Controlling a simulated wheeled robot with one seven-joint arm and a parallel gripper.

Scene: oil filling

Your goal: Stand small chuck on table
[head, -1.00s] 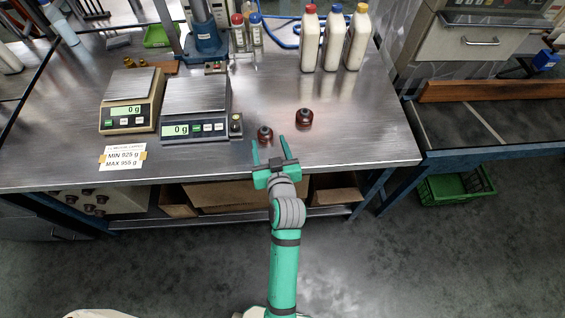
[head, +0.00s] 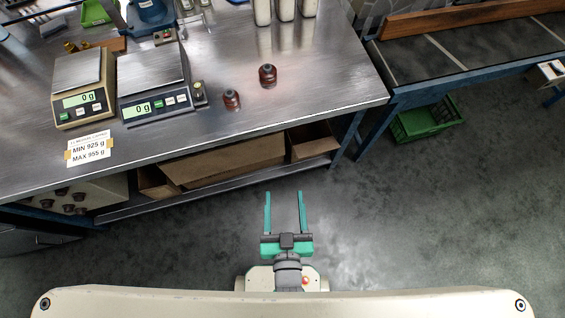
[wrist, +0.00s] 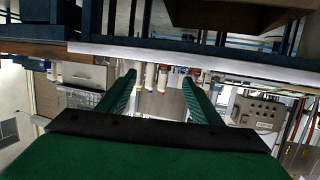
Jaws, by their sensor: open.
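Two small red-brown chucks with dark tops stand upright on the steel table (head: 310,95). The smaller chuck (head: 232,99) is on the left, nearer the front edge. The larger chuck (head: 267,76) is a little behind it to the right. My gripper (head: 284,194) is open and empty in front of the table, apart from both chucks. In the wrist view my gripper (wrist: 158,85) shows its two green fingers spread, with nothing between them.
Two scales (head: 84,95) (head: 153,90) reading 0 g stand left on the table, behind a weight label (head: 88,149). White bottles (head: 285,8) stand at the back. A green crate (head: 425,120) lies under the conveyor (head: 460,50). The floor ahead is clear.

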